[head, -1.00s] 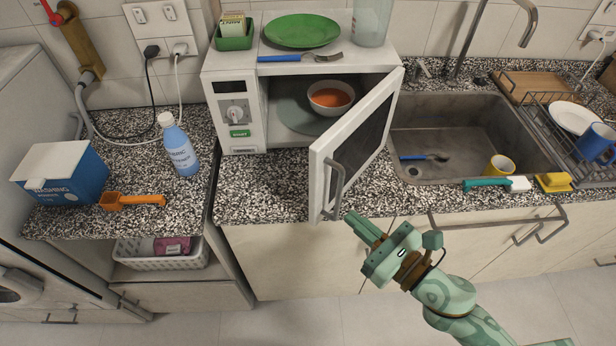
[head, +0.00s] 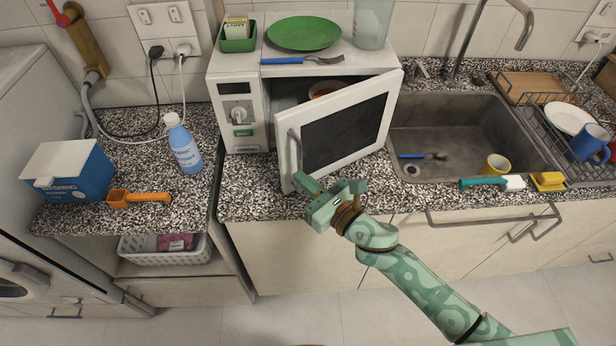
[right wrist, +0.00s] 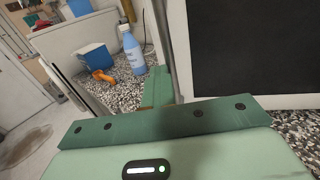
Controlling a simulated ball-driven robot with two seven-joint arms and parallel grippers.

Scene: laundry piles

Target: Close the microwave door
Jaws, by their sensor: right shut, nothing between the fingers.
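The white microwave (head: 238,113) stands on the speckled counter. Its door (head: 345,128), hinged at the right, is partly open and angled out toward me. A bowl (head: 322,88) inside is mostly hidden by the door. My right gripper (head: 307,186) is shut and empty at the door's lower left corner, below its handle (head: 296,152). It is at or very near the door; I cannot tell whether it touches. In the right wrist view the gripper finger (right wrist: 158,88) is beside the edge of the door (right wrist: 178,50). My left gripper is not in view.
A green plate (head: 303,33), a fork (head: 302,60) and a clear container (head: 373,22) are on the microwave. A blue bottle (head: 182,146), washing box (head: 72,172) and orange scoop (head: 138,197) are on the left counter. The sink (head: 455,130) is at right.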

